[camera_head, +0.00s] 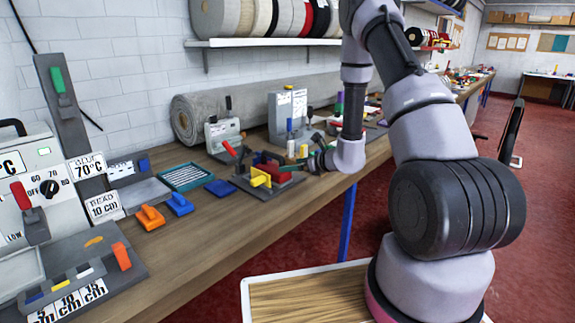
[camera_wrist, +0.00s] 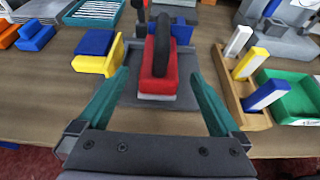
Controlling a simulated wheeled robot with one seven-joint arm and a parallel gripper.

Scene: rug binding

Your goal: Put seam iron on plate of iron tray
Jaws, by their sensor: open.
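The seam iron (camera_wrist: 157,78), red with a black handle on top and a pale sole, stands upright on the grey plate of the iron tray (camera_wrist: 185,97) in the wrist view. In the head view the dark iron tray (camera_head: 262,193) is on the bench, with the red iron (camera_head: 284,177) partly hidden behind a yellow block. My gripper (camera_wrist: 157,75) is open, its two green fingers apart on either side of the iron, with gaps between. In the head view the fingers are mostly hidden by the arm and bench items.
A yellow block (camera_wrist: 96,65) and a blue block (camera_wrist: 96,42) are close to my left finger. A wooden rack (camera_wrist: 233,98) with white-and-coloured handles and a green bin (camera_wrist: 300,102) are at the right. The bench front (camera_head: 215,242) is clear.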

